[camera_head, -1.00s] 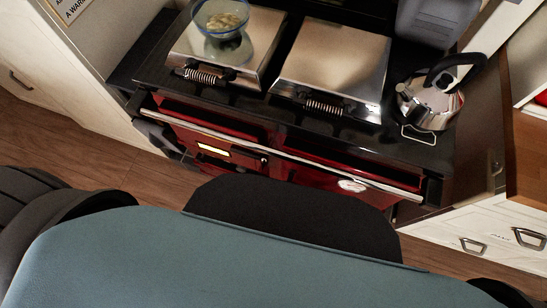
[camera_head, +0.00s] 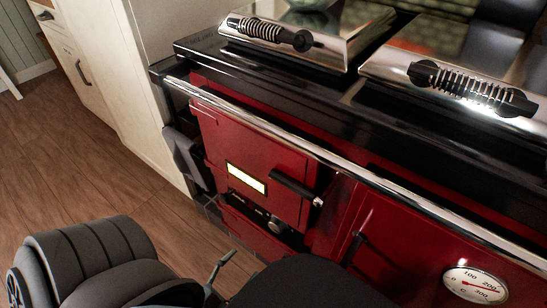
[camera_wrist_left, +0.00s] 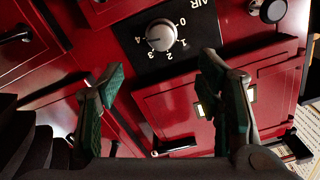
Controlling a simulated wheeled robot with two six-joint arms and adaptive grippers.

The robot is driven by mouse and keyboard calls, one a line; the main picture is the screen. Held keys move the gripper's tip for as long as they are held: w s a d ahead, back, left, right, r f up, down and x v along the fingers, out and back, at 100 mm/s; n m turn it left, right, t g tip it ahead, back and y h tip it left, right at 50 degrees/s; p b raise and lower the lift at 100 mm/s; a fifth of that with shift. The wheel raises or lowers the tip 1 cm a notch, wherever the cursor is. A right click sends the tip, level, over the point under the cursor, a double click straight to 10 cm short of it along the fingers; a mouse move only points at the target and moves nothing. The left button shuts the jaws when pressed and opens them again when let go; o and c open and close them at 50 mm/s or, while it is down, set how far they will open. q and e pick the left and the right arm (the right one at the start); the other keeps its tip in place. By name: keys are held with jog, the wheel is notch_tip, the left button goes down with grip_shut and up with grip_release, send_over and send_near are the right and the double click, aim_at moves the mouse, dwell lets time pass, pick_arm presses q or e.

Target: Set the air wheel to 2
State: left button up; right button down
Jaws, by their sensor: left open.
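The air wheel (camera_wrist_left: 160,35) is a small round pale metal knob on a black plate (camera_wrist_left: 192,58) marked AIR with numbers around it, in the left wrist view. Its setting is too small to tell. My left gripper (camera_wrist_left: 160,68) is open and empty, its green-padded fingers spread on either side below the wheel in the picture, apart from it. In the head view my left gripper (camera_head: 213,279) shows only partly at the bottom, in front of the red range cooker (camera_head: 255,165). My right gripper is out of view.
A chrome rail (camera_head: 330,160) runs along the cooker's front edge. A black door handle (camera_head: 297,187) sticks out below it. A round temperature dial (camera_head: 475,285) is at lower right. White cabinets (camera_head: 110,70) stand at left, with clear wooden floor (camera_head: 80,175) before them.

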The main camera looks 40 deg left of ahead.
aim_at(274, 228)
pick_arm(q)
jog(key=w+b, duration=0.1)
jog(key=w, duration=0.5)
jog(key=w+b, duration=0.1)
jog(key=w, duration=0.6)
jog(key=shift+w+a+r, duration=0.1)
jog(key=shift+a+r, duration=0.05)
jog(key=shift+w+r, duration=0.1)
jog(key=shift+w, duration=0.5)
jog(key=c, duration=1.1)
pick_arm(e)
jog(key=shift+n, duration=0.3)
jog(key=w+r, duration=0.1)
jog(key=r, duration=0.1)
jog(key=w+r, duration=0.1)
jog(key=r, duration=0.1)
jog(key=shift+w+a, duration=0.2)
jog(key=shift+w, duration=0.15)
